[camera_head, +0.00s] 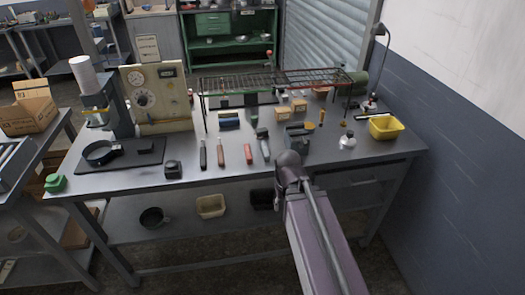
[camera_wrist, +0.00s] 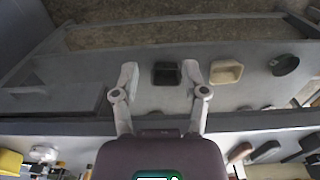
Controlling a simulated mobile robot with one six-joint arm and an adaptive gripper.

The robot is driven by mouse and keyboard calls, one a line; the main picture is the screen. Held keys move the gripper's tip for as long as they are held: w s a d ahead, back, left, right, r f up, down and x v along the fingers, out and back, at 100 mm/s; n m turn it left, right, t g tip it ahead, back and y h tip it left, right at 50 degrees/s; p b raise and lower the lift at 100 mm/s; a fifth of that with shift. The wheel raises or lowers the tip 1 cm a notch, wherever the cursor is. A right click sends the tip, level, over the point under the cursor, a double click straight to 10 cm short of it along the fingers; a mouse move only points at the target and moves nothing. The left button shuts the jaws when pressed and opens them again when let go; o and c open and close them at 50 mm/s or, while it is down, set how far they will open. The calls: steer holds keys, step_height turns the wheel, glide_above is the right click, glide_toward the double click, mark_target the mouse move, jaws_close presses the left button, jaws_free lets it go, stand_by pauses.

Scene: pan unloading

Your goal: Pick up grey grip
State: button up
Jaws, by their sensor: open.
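A grey grip (camera_head: 264,147) lies on the grey workbench (camera_head: 190,182), at the right end of a row of slim handles. To its left lie a red one (camera_head: 248,154), a brown one (camera_head: 220,153) and a dark one (camera_head: 203,153). My gripper (camera_wrist: 160,72) is open and empty in the wrist view, above the bench's front side. The lower shelf shows beneath its fingers. In the head view my arm hides the gripper, to the right of the grey grip. I cannot clearly make out the grey grip in the wrist view.
A wire rack (camera_head: 270,80) stands over the back of the bench. A yellow bin (camera_head: 383,127) is at the right, and a press (camera_head: 98,100) at the left. A dark bin (camera_wrist: 166,74) and a cream bin (camera_wrist: 226,72) sit on the lower shelf.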

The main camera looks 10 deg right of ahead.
steer(key=shift+a, duration=0.2)
steer(key=shift+o, duration=1.2)
steer(key=shift+a, duration=0.1)
steer(key=w+r+t+p, duration=0.2)
steer(key=w+r+p, duration=0.4)
steer(key=w, duration=0.5)
steer(key=w+r+t+p, duration=0.2)
steer(key=w+r+p, duration=0.3)
steer(key=w, duration=0.7)
step_height(320, 180, up, 2)
steer(key=shift+a+r+t+p, duration=0.1)
steer(key=shift+a+t+p, duration=0.1)
steer(key=shift+t+p, duration=0.15)
steer(key=shift+w, duration=0.1)
steer(key=b, duration=0.7)
glide_above(265, 149)
steer(key=s, duration=0.3)
steer(key=f, duration=0.6)
steer(key=shift+w+d+f, duration=0.15)
steer(key=shift+d+f, duration=0.05)
steer(key=shift+f, duration=0.2)
steer(key=shift+w+f+b, duration=0.3)
steer(key=shift+f+b, duration=0.15)
steer(key=shift+f, duration=0.15)
steer(key=shift+b+x, duration=2.35)
steer(key=shift+x, duration=0.25)
